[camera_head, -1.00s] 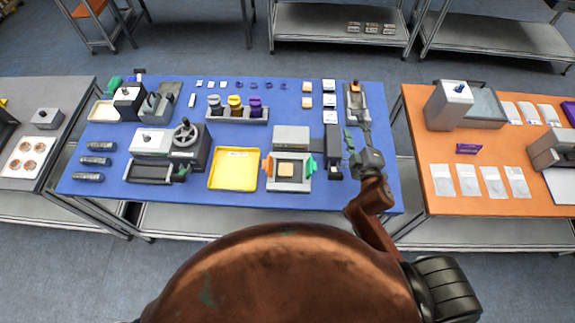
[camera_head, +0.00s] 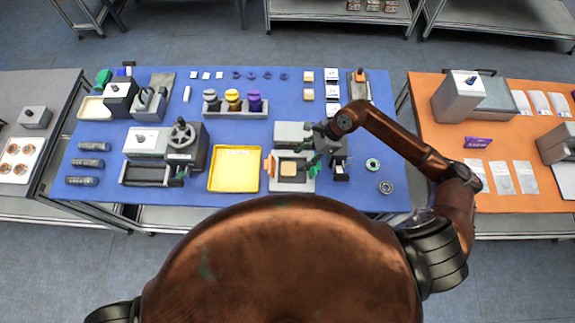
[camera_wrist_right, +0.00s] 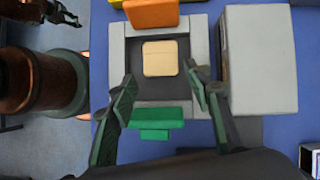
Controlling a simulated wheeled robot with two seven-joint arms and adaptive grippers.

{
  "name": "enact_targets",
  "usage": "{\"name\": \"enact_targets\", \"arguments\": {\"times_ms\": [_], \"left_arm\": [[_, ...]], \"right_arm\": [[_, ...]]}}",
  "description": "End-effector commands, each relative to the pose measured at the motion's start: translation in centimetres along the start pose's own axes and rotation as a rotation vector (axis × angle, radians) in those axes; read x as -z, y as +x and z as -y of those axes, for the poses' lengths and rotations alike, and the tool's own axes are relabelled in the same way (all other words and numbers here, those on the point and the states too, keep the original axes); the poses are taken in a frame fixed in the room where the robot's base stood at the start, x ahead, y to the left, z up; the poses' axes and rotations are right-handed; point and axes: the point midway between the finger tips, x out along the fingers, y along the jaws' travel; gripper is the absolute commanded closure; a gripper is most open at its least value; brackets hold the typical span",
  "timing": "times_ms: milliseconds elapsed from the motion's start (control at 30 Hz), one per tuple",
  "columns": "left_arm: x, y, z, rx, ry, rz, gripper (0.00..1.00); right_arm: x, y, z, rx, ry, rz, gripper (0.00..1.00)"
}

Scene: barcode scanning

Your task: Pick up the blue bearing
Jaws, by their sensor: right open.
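Several small dark blue rings (camera_head: 251,76) lie in a row at the back of the blue table; they are too small to tell whether one is the blue bearing. A green-rimmed ring (camera_head: 372,165) and a grey ring-shaped bearing (camera_head: 386,187) lie apart at the table's right front. My right gripper (camera_head: 312,160) is open above a grey fixture (camera_head: 290,185) holding a tan square block (camera_head: 289,169). In the right wrist view my open fingers (camera_wrist_right: 160,74) are on either side of the tan block (camera_wrist_right: 160,58), with nothing seen held.
An orange clamp (camera_wrist_right: 151,13) and a green clamp (camera_wrist_right: 155,118) flank the block. A grey box (camera_wrist_right: 260,60) stands beside the fixture. A yellow tray (camera_head: 234,169) and a machine with a handwheel (camera_head: 182,135) stand to the left. Colored-topped bottles (camera_head: 232,100) stand behind.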

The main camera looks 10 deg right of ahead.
Motion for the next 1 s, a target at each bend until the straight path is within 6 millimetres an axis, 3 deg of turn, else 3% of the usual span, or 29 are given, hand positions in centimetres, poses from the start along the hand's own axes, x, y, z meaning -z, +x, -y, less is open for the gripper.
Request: {"name": "enact_targets", "arguments": {"times_ms": [233, 600, 900, 1000], "left_arm": [[-0.7, -0.9, 0.0, 0.0, -0.002, 0.01, 1.0], [-0.2, -2.8, 0.1, 0.001, -0.001, 0.005, 1.0], [0.2, -2.8, 0.2, 0.001, 0.001, 0.001, 1.0], [0.2, -2.8, 0.2, 0.001, 0.001, 0.001, 1.0]], "right_arm": [[0.4, 2.2, -0.2, -0.002, 0.007, -0.007, 0.54], [0.1, 6.8, 0.2, -0.001, 0.007, -0.005, 0.54], [0.1, 7.4, 0.2, -0.001, 0.004, -0.006, 0.54], [0.1, 7.4, 0.2, -0.001, 0.004, -0.006, 0.61]]}}
